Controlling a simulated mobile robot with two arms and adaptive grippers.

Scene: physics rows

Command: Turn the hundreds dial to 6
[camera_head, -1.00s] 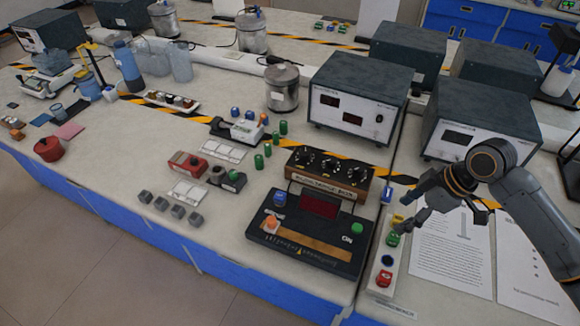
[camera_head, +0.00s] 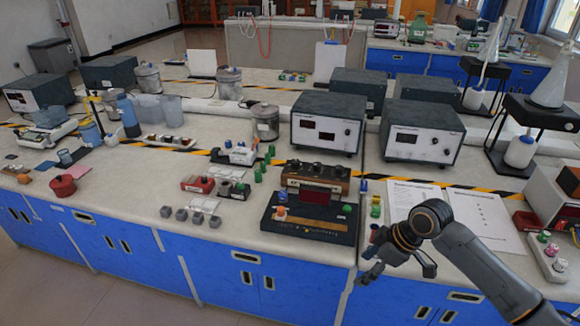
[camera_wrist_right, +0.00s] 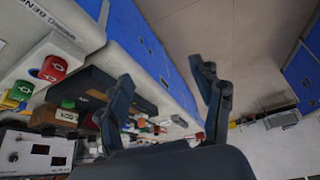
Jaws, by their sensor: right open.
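The wooden resistance box (camera_head: 314,180) stands on the bench in the head view, with a row of black dials (camera_head: 315,168) on its top. The dial markings are too small to read, so I cannot tell which is the hundreds dial or its setting. My right gripper (camera_head: 397,264) is open and empty, to the right of the box and nearer to me, by the bench's front edge. In the right wrist view its two fingers (camera_wrist_right: 165,85) are spread apart with nothing between them. My left gripper is not in view.
A black panel with a red display (camera_head: 315,197) lies in front of the box. Grey instrument cases (camera_head: 327,120) stand behind. Small grey cubes (camera_head: 181,214) lie to the left.

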